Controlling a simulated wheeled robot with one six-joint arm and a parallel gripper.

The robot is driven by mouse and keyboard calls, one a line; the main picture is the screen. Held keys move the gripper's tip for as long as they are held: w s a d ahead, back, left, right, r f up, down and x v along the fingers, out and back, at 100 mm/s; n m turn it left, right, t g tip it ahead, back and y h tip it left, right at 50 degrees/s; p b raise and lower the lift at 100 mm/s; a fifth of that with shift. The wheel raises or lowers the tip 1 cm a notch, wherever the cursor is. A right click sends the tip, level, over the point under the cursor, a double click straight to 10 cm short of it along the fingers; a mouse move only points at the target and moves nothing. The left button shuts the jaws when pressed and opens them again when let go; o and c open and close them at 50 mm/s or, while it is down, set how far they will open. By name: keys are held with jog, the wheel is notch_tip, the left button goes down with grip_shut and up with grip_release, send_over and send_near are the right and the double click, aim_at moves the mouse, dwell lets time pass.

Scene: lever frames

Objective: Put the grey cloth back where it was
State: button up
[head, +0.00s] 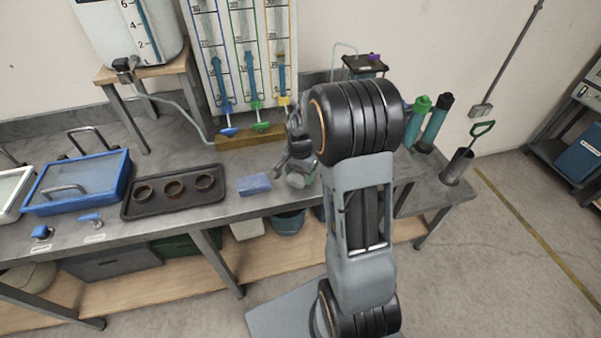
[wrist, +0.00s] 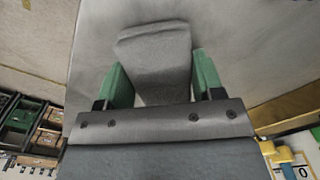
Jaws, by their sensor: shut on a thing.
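The grey cloth (wrist: 155,52) is a folded grey pad between the two green fingers of my gripper (wrist: 160,82) in the wrist view. My gripper is shut on it, with one finger against each side. In the head view my gripper (head: 299,176) is at the front part of the bench, just right of the blue sponge. The cloth is too small and too much hidden there to make out clearly. I cannot tell whether it touches the bench top.
The blue sponge (head: 254,184) lies on the grey bench (head: 225,206). A dark tray (head: 150,210) with three brown cups stands to the left.

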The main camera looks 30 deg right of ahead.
jog(key=shift+f, duration=0.2)
jog(key=o, duration=0.9)
notch_tip(320, 180, up, 12)
jog(key=f, duration=0.1)
jog(key=s+a+r+n+t, duration=0.1)
jog(key=s+a+n, duration=0.3)
jog(key=s, duration=0.4)
jog(key=s+a+r+n+t, duration=0.2)
jog(key=s+a+n, duration=0.3)
jog(key=s+n, duration=0.2)
jog(key=shift+s+r+t, duration=0.3)
jog(key=shift+s+t, duration=0.05)
jog(key=shift+t, duration=0.05)
